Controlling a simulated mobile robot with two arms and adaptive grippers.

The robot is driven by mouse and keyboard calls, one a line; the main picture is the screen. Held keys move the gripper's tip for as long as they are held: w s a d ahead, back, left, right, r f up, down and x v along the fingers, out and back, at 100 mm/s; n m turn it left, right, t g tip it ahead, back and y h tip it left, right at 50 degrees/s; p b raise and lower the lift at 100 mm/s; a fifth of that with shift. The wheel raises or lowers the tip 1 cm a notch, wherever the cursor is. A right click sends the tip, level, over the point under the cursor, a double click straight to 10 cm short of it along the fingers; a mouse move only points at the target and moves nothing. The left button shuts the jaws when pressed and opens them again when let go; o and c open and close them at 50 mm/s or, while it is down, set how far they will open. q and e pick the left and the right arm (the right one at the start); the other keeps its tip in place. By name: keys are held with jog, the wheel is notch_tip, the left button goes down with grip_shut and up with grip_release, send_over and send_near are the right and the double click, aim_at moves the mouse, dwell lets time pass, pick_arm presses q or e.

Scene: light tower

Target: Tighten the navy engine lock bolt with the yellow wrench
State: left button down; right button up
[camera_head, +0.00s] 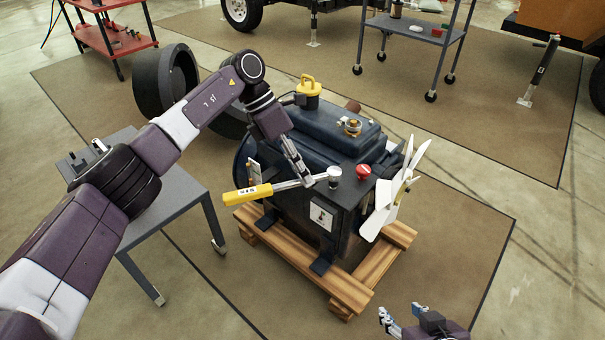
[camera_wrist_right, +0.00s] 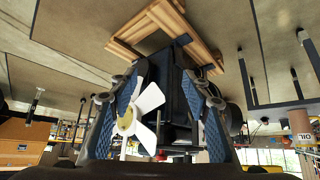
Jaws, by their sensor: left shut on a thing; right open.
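The yellow-handled wrench (camera_head: 252,194) lies across the front top of the navy engine (camera_head: 312,143) in the head view. Its silver head (camera_head: 334,174) is over the engine's front right corner, where the bolt under it is hidden. My left gripper (camera_head: 304,182) is shut on the wrench's metal shaft, near the head end. A red cap (camera_head: 363,171) sits just right of the wrench head. My right gripper (camera_head: 386,318) is open and empty at the bottom right, apart from the engine. The right wrist view shows the engine's white fan (camera_wrist_right: 138,112) between its fingers (camera_wrist_right: 160,115).
The engine stands on a wooden pallet (camera_head: 360,285). A grey table (camera_head: 165,215) is at the left, with a large black tyre (camera_head: 165,80) behind. A red cart (camera_head: 115,40) and a grey shelf cart (camera_head: 415,32) stand at the back. The mat (camera_head: 460,235) right of the pallet is clear.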

pick_arm(q)
jog(key=shift+r+p, duration=0.3)
jog(key=shift+r, duration=0.7)
jog(key=shift+r+p, duration=1.25)
jog(key=shift+r, duration=0.15)
pick_arm(e)
jog(key=s+d+f+g, duration=0.1)
jog(key=s+g, duration=0.1)
jog(key=s, duration=0.2)
jog(key=s+d+f+g+h, duration=0.1)
jog(key=s+d+g, duration=0.1)
jog(key=s, duration=0.3)
jog(key=shift+s, duration=0.3)
